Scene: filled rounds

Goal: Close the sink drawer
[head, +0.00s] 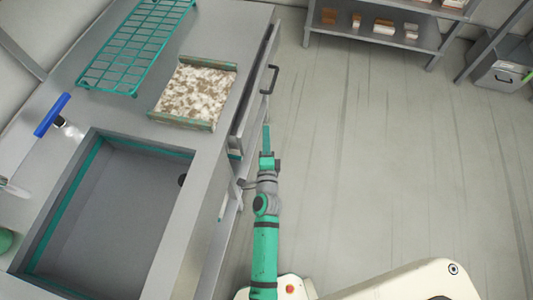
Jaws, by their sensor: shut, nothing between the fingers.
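The sink unit (207,165) runs along the left side, with a deep grey basin (110,215) in its top. A drawer (250,112) shows on its right side below the worktop, with a dark bar handle (271,80) standing out over the floor. The drawer front appears to stand a little out from the unit, but from above I cannot tell how far. My gripper (266,140) is shut and empty. It points up the picture, beside the unit and just below the handle in view, apart from the handle.
A green wire rack (138,45) and a speckled tray (195,92) sit on the worktop. A shelf (385,35) with several items and a grey bin (502,77) are at the back. The floor (400,170) to the right is clear.

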